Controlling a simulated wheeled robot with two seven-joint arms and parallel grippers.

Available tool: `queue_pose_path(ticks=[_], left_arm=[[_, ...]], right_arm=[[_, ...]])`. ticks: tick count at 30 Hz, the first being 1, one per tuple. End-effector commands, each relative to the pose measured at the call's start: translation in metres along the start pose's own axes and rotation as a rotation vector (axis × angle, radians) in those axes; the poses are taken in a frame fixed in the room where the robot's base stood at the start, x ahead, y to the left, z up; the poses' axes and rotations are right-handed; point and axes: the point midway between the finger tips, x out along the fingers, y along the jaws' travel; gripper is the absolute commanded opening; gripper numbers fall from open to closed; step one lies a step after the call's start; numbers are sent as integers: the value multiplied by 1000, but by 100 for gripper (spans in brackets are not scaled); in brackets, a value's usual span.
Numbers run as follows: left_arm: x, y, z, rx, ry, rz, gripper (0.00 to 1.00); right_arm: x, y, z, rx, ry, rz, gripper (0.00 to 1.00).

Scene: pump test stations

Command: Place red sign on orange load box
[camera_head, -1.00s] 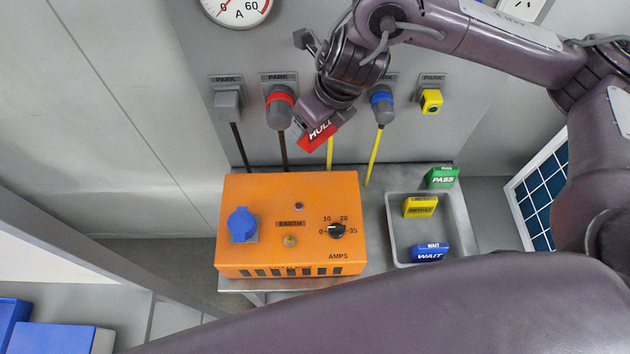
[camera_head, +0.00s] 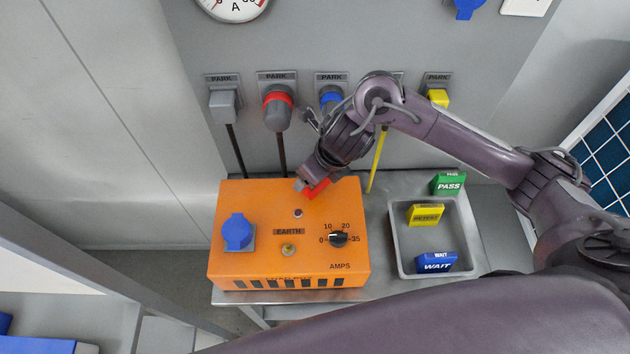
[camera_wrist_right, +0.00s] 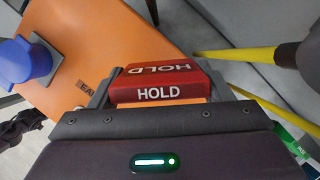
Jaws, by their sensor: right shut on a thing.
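The red sign (camera_head: 317,189), lettered HOLD, is in my right gripper (camera_head: 309,185) over the back edge of the orange load box (camera_head: 262,205). In the right wrist view the red sign (camera_wrist_right: 158,84) sits between the two fingers (camera_wrist_right: 155,90), with the orange box (camera_wrist_right: 75,70) behind it. I cannot tell whether the sign touches the box top. The box has a blue socket (camera_head: 238,232), an EARTH label and a black dial (camera_head: 338,239). My left gripper is not in view; a large arm link of mine crosses the bottom.
A grey tray (camera_head: 398,245) right of the box holds a yellow sign (camera_head: 426,215) and a blue WAIT sign (camera_head: 436,262). A green PASS sign (camera_head: 448,184) stands at its back edge. Parked plugs with cables hang behind, including a red-ringed plug (camera_head: 278,107).

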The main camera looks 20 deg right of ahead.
Motion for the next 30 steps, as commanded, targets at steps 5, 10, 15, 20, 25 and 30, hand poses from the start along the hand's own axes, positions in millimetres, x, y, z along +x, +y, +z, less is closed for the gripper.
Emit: queue_pose_path(ticks=[5, 10, 15, 20, 25, 30], left_arm=[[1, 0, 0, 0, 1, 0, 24], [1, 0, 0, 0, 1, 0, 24], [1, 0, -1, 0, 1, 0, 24], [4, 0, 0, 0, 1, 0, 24], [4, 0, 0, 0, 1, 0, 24], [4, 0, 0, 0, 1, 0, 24]], right_arm=[[25, 1, -12, 2, 5, 2, 49], [32, 0, -14, 0, 1, 0, 49], [32, 0, -14, 0, 1, 0, 49], [34, 0, -15, 0, 1, 1, 76], [34, 1, -15, 0, 2, 1, 94], [34, 1, -15, 0, 2, 1, 94]])
